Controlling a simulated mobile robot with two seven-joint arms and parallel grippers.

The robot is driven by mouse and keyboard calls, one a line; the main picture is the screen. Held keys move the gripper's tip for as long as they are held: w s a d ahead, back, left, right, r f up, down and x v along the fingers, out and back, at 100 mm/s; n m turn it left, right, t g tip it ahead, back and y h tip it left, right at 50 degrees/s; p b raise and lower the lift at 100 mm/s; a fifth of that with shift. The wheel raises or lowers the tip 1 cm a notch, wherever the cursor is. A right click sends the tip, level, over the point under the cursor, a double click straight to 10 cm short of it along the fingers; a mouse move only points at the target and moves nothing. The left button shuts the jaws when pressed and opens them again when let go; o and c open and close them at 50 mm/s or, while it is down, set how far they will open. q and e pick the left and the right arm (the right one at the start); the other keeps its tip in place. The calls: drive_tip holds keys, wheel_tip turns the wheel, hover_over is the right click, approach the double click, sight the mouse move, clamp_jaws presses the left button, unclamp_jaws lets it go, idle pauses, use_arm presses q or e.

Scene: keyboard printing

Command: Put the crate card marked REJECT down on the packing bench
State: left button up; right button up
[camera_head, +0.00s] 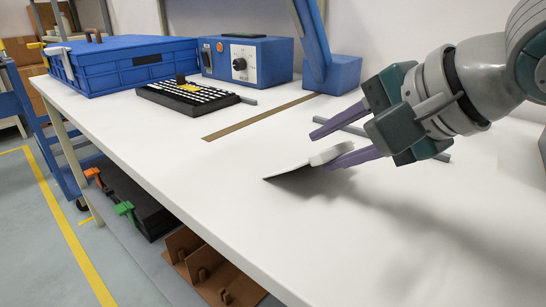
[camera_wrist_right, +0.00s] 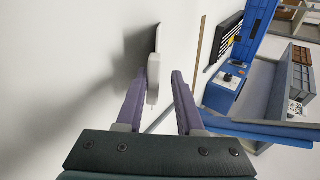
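The crate card (camera_head: 318,160) has a thick white part and a thin dark-looking plate that slants down to the white packing bench (camera_head: 215,180). Its lower edge is at or very near the bench top; I cannot tell if it touches. No lettering can be read. My right gripper (camera_head: 318,148) is open, its purple fingers spread around the card's white part. In the right wrist view the card (camera_wrist_right: 154,68) is close against the left finger, with a clear gap to the right finger. My left gripper is not in view.
A black keyboard (camera_head: 187,95), a blue crate (camera_head: 125,68) and a blue control box (camera_head: 247,60) stand farther back. A blue upright machine (camera_head: 330,75) is behind the gripper. A brown strip (camera_head: 262,118) marks the bench. The bench front is clear.

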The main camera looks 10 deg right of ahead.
drive_tip(key=p+v, duration=0.2)
drive_tip(key=v, duration=0.6)
